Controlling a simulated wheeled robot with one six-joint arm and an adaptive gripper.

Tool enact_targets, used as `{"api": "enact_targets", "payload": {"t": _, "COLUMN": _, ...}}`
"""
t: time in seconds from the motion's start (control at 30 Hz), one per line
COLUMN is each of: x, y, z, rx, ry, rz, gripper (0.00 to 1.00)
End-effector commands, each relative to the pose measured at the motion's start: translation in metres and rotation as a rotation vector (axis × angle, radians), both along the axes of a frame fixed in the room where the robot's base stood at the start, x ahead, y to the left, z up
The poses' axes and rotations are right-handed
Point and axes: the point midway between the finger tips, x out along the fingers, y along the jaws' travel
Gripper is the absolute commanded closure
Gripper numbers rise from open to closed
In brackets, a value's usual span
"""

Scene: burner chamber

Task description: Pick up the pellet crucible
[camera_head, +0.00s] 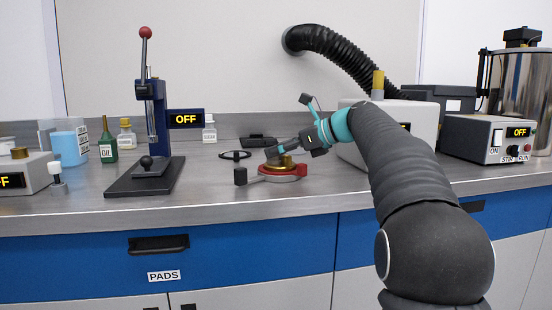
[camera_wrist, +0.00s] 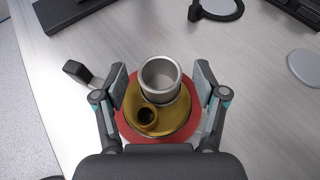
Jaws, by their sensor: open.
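The pellet crucible appears to be the small silver open-topped cup (camera_wrist: 161,78), seen from above in the wrist view. It stands at the far side of a round brass piece (camera_wrist: 172,118) that has a small dark-holed post on it. The brass piece sits on a red round base (camera_wrist: 128,128), which also shows on the counter in the head view (camera_head: 299,172). My gripper (camera_wrist: 161,84) is open, with one finger on each side of the cup. A gap shows between each finger and the cup. In the head view my gripper (camera_head: 276,153) hides the cup.
A dark handle (camera_head: 240,176) sticks out left of the red base. A lever press (camera_head: 150,120) stands at left, and a grey box (camera_head: 395,135) is close behind my arm. The counter between press and base is clear.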

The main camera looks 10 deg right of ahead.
Motion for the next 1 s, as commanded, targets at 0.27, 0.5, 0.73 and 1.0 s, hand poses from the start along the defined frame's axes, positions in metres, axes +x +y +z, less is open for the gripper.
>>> {"api": "enact_targets", "payload": {"t": 0.27, "x": 0.0067, "y": 0.0093, "z": -0.0053, "rx": 0.000, "ry": 0.000, "rz": 0.000, "gripper": 0.29}}
{"api": "enact_targets", "payload": {"t": 0.5, "x": 0.0066, "y": 0.0091, "z": -0.0052, "rx": 0.000, "ry": 0.000, "rz": 0.000, "gripper": 0.74}}
{"api": "enact_targets", "payload": {"t": 0.73, "x": 0.0064, "y": 0.0089, "z": -0.0051, "rx": 0.000, "ry": 0.000, "rz": 0.000, "gripper": 0.94}}
{"api": "enact_targets", "payload": {"t": 1.0, "x": 0.0067, "y": 0.0089, "z": 0.0012, "rx": -0.001, "ry": -0.001, "rz": -0.001, "gripper": 0.94}}
